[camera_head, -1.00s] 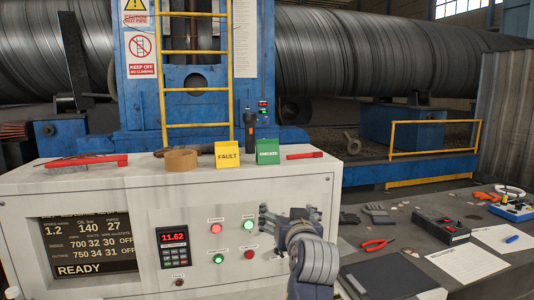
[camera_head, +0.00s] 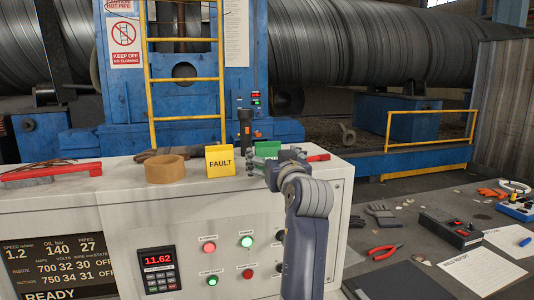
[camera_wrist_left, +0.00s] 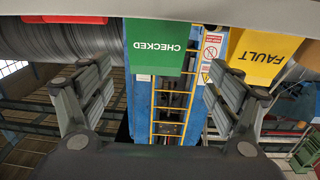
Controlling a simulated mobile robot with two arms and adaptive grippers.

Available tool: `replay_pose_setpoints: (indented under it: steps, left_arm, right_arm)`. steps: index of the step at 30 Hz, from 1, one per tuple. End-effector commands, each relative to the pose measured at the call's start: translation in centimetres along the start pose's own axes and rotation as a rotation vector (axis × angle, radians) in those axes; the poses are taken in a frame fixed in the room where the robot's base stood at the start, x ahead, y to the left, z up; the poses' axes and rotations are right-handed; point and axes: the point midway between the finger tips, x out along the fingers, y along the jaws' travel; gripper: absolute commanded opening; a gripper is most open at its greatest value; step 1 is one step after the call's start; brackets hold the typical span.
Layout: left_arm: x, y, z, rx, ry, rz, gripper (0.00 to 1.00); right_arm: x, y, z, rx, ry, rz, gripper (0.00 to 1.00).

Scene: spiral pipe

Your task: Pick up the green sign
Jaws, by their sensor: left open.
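The green sign (camera_head: 267,148), marked CHECKED in the left wrist view (camera_wrist_left: 158,48), stands on top of the white control cabinet (camera_head: 120,172). In the head view its lower part is hidden behind my left gripper (camera_head: 272,164). My left gripper is open and empty at the cabinet's top edge, in front of the sign. In the left wrist view the sign shows upside down beyond and between the two spread fingers (camera_wrist_left: 158,82). I see no finger touching it. My right gripper is in neither view.
A yellow FAULT sign (camera_head: 220,161) stands close to the left of the green one. A tape roll (camera_head: 165,169) is farther left, a dark flashlight (camera_head: 245,127) stands behind, and a red object (camera_head: 318,157) lies to the right. Lit buttons are on the cabinet front.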

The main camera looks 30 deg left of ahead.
Motion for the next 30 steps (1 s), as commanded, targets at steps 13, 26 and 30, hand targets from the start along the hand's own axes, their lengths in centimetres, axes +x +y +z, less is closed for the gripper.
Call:
replay_pose_setpoints:
  steps: [13,26,30]
  left_arm:
    - [4.2,0.4,-0.8,0.002,-0.001,-0.001,0.83]
    - [7.2,0.5,-0.3,-0.001,0.000,0.000,0.83]
    - [7.1,0.6,-0.3,-0.001,0.000,0.000,0.74]
  right_arm:
    - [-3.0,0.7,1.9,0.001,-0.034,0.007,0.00]
    - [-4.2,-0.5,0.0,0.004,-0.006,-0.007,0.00]
    - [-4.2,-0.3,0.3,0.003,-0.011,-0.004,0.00]
